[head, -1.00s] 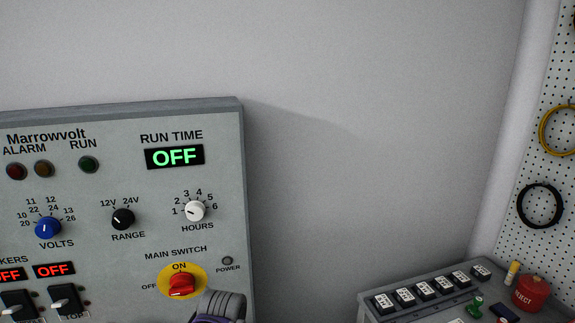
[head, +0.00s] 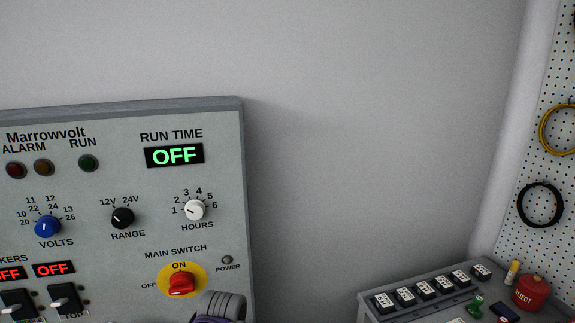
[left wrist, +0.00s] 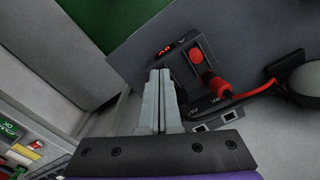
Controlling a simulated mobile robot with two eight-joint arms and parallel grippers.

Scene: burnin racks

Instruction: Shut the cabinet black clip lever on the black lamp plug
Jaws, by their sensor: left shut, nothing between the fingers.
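In the left wrist view my left gripper (left wrist: 160,102) is shut and empty, its pale fingers together in front of a dark grey terminal block (left wrist: 190,65) with a small red display. A red clip lever (left wrist: 205,70) stands on the block, right of my fingertips. Red and black leads run from its lower end to the right. Dark parts (left wrist: 203,105) with small white markings lie beside my fingers; I cannot tell which is the black clip lever or the black lamp plug. The cabinet (head: 190,125) front fills the left of the head view.
A round grey object (left wrist: 306,82) and a black piece (left wrist: 286,65) sit at the right of the left wrist view. In the head view, a grey bench (head: 410,305) with labelled black blocks and a red tin (head: 530,292) stands at lower right. The wall between is bare.

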